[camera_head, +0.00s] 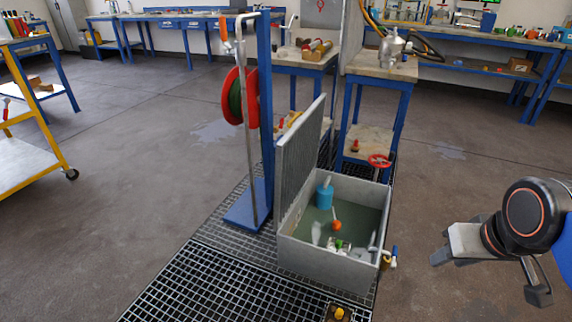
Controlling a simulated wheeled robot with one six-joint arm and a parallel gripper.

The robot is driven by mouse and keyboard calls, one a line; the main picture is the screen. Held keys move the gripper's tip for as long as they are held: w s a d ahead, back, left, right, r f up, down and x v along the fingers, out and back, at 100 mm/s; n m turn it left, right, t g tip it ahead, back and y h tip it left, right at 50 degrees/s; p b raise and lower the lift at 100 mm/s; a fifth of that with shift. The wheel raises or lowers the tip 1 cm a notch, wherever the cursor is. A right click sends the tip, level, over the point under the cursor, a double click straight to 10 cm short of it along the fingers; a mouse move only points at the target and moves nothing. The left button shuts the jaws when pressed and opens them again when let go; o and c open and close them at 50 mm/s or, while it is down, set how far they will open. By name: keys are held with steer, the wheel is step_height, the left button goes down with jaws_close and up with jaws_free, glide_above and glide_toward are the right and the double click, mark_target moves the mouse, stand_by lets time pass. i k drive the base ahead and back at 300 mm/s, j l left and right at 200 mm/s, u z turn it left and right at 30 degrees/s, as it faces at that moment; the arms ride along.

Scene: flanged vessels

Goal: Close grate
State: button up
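The grate (300,155) is a grey ribbed panel standing nearly upright along the left side of an open grey tank (320,264). Its lower edge meets the tank's left rim, and the tank's top is uncovered. My gripper (488,278) is at the right of the picture, over the floor and apart from both tank and grate. Its two fingers look spread apart with nothing between them.
Inside the tank are a blue cylinder (324,196), an orange ball (336,225) and fittings in dark water. A tap (392,257) juts from its right side. A red handwheel (379,161) is behind the tank.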

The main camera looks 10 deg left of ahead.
mark_target(296, 154)
steer(key=j+z, duration=0.15)
steer(key=j, duration=0.6)
steer(key=j+z, duration=0.15)
steer(key=j, duration=0.65)
steer(key=k+j+z, duration=0.15)
steer(key=j, duration=0.6)
steer(key=i+j, duration=0.35)
steer(key=i+j+z, duration=0.15)
steer(key=i+j, duration=0.2)
steer(key=j, duration=0.2)
